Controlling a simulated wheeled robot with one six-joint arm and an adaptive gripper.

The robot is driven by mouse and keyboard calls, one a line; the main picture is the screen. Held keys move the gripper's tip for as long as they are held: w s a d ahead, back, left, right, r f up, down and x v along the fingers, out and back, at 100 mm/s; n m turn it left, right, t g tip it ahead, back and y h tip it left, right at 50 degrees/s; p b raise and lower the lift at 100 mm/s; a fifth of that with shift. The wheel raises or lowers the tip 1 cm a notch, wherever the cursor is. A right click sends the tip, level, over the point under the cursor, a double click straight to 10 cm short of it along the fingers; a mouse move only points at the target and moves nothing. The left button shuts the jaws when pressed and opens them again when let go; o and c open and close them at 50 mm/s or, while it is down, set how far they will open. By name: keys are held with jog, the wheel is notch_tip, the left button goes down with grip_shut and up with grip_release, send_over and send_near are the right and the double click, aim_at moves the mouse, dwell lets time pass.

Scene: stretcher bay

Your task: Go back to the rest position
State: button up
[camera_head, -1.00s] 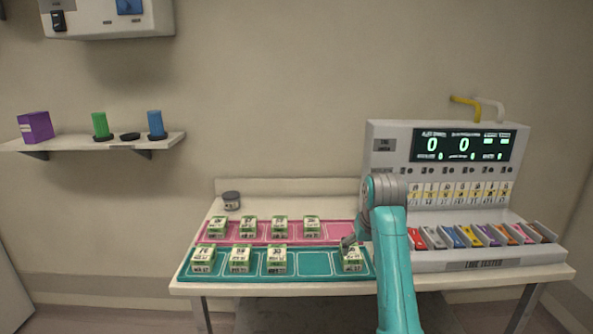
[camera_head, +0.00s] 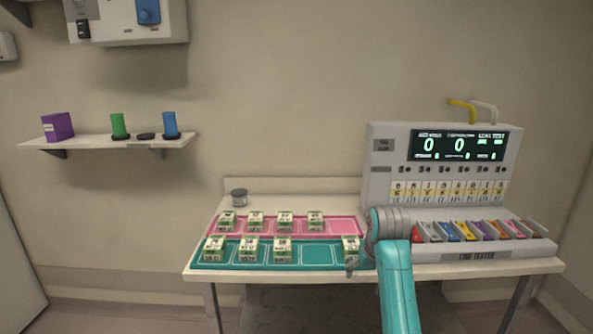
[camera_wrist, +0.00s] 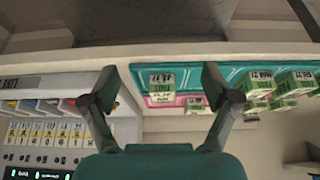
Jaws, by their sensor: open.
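My gripper (camera_head: 352,267) is at the right end of the teal tray (camera_head: 314,257), low near the table's front edge and partly hidden behind my teal arm. In the wrist view my gripper (camera_wrist: 167,100) is open, its two fingers spread with nothing held between them. A green-and-white box (camera_head: 350,249) stands on the right end of the teal tray, beside my gripper. In the wrist view that box (camera_wrist: 172,85) shows beyond the gap between the fingers, apart from them.
Several similar boxes stand on the teal tray and the pink tray (camera_head: 343,227). A tester machine (camera_head: 440,187) with coloured slots fills the table's right. A wall shelf (camera_head: 100,141) holds coloured items. Wall space above the trays is clear.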

jog(key=s+f+t, duration=0.2)
jog(key=s+f, duration=0.6)
jog(key=f, duration=0.5)
jog(key=s+f+t, duration=0.1)
jog(key=s+f, duration=0.6)
jog(key=f, duration=0.5)
jog(key=s+f+t, duration=0.1)
jog(key=s+f, duration=0.4)
jog(key=s, duration=0.5)
jog(key=s+r+t, duration=0.3)
jog(key=s, duration=1.8)
jog(key=s+r+t, duration=0.2)
jog(key=s+r, duration=1.2)
jog(key=s, duration=0.1)
jog(key=shift+s+r+t, duration=0.3)
jog(key=shift+s+t, duration=0.05)
jog(key=shift+t, duration=0.05)
